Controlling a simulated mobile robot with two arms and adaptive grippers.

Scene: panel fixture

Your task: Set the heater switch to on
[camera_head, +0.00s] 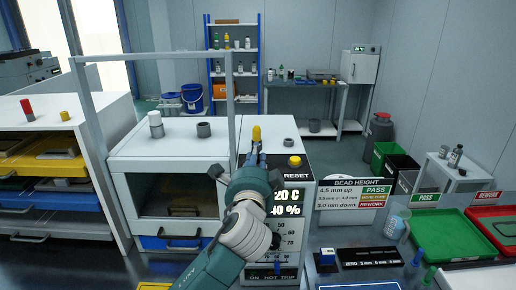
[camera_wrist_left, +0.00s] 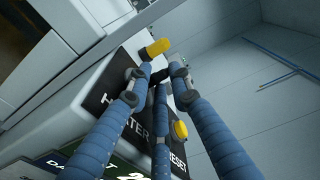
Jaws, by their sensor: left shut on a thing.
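The heater switch is a lever with a yellow tip (camera_head: 257,133) on top of the control panel box (camera_head: 283,130). In the left wrist view its yellow tip (camera_wrist_left: 157,48) stands out just past my fingertips, beside the black HEATER label (camera_wrist_left: 120,105). My left gripper (camera_head: 255,152) is shut on the lever below the tip; its blue fingers (camera_wrist_left: 155,78) close round it and hide the shaft and base. I cannot tell which position the lever is in. My right gripper is in neither view.
A yellow button (camera_head: 295,161) by the RESET label sits right of the switch on the same box. A grey cabinet (camera_head: 180,140) with a tall frame stands left. A bench with a PASS/REWORK sign (camera_head: 353,194) and green tray (camera_head: 455,235) is at right.

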